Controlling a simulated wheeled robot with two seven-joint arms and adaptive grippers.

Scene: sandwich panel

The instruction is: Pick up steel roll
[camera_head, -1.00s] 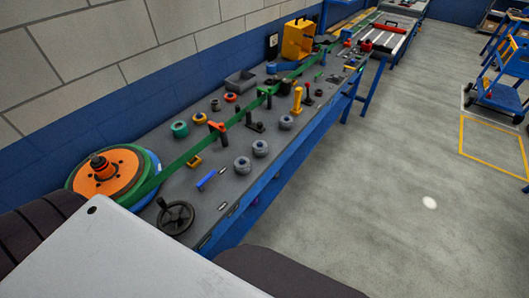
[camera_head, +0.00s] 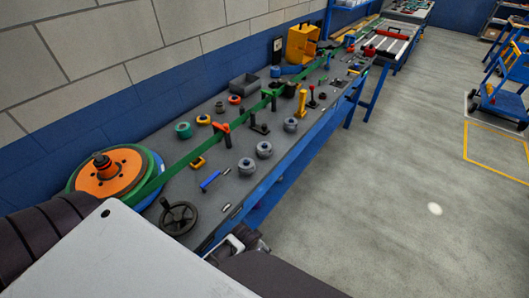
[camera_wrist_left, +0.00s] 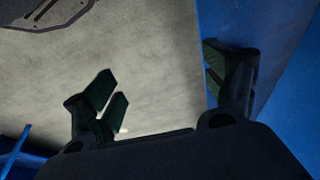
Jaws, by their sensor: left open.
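Three grey steel rolls stand on the grey bench top: a near one (camera_head: 246,167), a middle one (camera_head: 264,149) and a farther one (camera_head: 291,125). They form a loose row near the front edge in the head view. My left gripper (camera_wrist_left: 165,85) is open in the left wrist view, its dark fingers wide apart with nothing between them. Below it are pale floor and blue surfaces; no roll shows there. A grey and black arm part of mine shows by the bench's near front edge in the head view. I see no right gripper fingers.
The bench (camera_head: 226,187) carries a black handwheel (camera_head: 179,217), an orange disc (camera_head: 108,172), a green strip (camera_head: 182,164), a blue-handled tool (camera_head: 210,181) and a yellow post (camera_head: 300,103). A block wall borders the back. The floor (camera_head: 380,180) at right is open.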

